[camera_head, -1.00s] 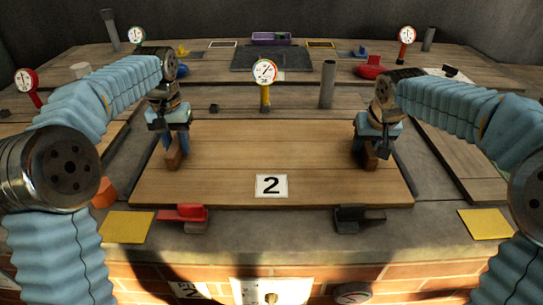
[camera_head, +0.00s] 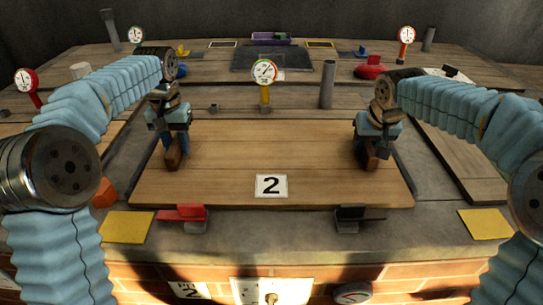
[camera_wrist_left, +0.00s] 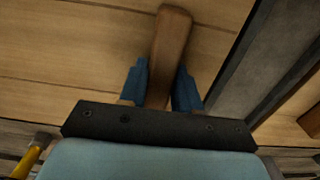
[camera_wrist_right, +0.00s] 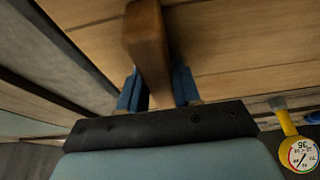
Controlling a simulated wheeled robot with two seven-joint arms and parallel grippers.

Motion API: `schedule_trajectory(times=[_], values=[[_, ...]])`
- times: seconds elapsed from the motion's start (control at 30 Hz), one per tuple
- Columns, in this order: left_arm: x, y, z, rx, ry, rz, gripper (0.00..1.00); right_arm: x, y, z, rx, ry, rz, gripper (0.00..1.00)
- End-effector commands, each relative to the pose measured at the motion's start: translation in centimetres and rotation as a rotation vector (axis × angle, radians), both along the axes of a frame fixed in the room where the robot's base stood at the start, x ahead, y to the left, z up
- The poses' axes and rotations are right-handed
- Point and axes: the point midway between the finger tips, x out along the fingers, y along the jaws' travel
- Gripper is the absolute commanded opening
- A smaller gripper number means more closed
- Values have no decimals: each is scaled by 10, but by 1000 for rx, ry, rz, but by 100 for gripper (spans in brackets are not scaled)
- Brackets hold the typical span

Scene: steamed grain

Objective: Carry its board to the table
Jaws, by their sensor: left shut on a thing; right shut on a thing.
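My right gripper (camera_head: 376,150) is shut on the right handle (camera_wrist_right: 147,40), held the same way in the right wrist view. I cannot tell whether the board is lifted off the counter.
A red lever (camera_head: 182,214) and a black lever (camera_head: 359,213) sit at the board's front edge. A gauge on a yellow stem (camera_head: 264,73) and a grey pipe (camera_head: 327,84) stand behind it. Yellow squares (camera_head: 127,226) (camera_head: 485,223) lie at both front corners. Other boards flank it.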

Motion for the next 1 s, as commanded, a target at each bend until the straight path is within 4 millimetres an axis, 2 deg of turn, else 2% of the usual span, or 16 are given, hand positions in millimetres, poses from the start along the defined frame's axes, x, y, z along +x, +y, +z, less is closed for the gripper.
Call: schedule_trajectory(times=[0.33, 0.8, 1.0], values=[[1, 0, 11, -1, -5, 0, 0, 1, 0, 11, 1, -5, 0, 0], [0, 0, 50, -1, -4, 0, 0, 1, 0, 51, 1, -5, 0, 0], [0, 0, 52, -1, -4, 0, 0, 1, 0, 53, 1, -5, 0, 0]])
